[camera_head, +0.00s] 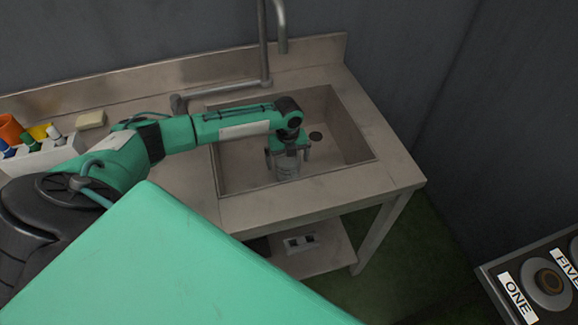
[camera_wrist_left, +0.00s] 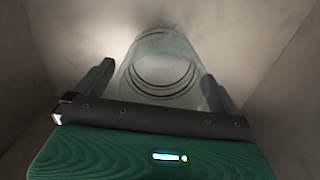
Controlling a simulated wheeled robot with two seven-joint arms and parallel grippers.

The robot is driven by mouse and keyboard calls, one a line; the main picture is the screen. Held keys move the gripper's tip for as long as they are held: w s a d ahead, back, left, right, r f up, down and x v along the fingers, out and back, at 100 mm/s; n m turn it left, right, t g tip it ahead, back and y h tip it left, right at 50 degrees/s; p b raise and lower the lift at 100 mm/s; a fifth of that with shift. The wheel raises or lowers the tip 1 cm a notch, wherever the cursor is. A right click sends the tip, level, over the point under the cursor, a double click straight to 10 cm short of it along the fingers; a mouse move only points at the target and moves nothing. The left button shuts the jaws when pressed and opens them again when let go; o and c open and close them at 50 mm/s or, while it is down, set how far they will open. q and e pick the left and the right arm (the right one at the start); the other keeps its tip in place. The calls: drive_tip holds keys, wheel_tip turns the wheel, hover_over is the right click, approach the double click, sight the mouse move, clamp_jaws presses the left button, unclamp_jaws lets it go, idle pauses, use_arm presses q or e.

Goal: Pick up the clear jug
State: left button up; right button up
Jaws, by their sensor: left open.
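The clear jug (camera_head: 287,170) stands in the sink basin, below my left gripper. In the left wrist view the clear jug (camera_wrist_left: 163,65) shows as a see-through round vessel with dark rings, seen from above. My left gripper (camera_head: 288,155) reaches down into the sink over the jug. In the left wrist view its two fingers (camera_wrist_left: 158,85) are open, one on each side of the jug. I cannot tell whether they touch it. My right gripper is not in view.
The metal sink (camera_head: 345,135) has walls around the jug, and a drain hole lies right of the gripper. A tap (camera_head: 265,50) rises behind. A white rack (camera_head: 45,155) with coloured items and a pale block (camera_head: 90,120) stand left. A panel (camera_head: 530,275) is at lower right.

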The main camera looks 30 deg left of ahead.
use_arm(q)
drive_tip(key=c, duration=1.1)
